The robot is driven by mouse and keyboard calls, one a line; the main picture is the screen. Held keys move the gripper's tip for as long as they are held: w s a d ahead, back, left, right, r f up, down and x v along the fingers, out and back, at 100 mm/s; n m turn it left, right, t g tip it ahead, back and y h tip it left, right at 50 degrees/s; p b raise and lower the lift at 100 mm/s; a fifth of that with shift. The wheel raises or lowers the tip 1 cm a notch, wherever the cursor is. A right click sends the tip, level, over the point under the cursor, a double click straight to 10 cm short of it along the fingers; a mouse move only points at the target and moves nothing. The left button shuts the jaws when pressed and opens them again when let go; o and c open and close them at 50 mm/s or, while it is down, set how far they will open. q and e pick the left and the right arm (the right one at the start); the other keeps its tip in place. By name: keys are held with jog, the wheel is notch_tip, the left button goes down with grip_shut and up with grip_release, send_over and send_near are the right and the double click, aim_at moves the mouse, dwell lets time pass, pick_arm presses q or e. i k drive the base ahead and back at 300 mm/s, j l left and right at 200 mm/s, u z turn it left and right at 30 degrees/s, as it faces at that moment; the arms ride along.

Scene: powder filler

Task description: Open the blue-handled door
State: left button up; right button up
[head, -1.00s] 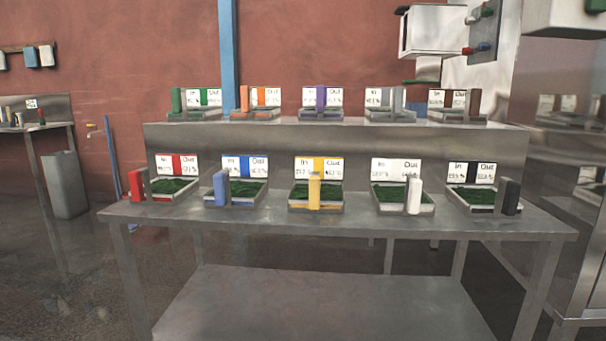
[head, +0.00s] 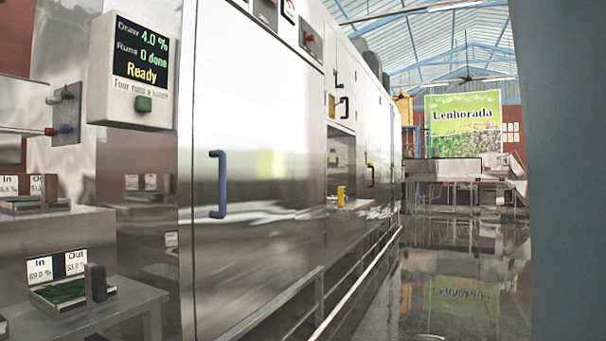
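The blue handle (head: 219,184) is a vertical bar near the left edge of a large shiny steel door (head: 262,170) in the head view. The door looks shut, flush with the front of the long machine. Neither of my grippers shows in the head view, and nothing touches the handle.
A control box (head: 133,72) reading "Ready" hangs left of the door. A steel table (head: 130,300) with a green-filled tray (head: 62,292) stands at lower left. A low rail (head: 352,292) runs along the machine. A grey-blue surface (head: 560,170) fills the right edge. Open floor (head: 440,270) lies right of the machine.

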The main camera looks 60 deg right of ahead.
aim_at(258, 126)
jog(key=z, duration=1.75)
jog(key=i, duration=0.15)
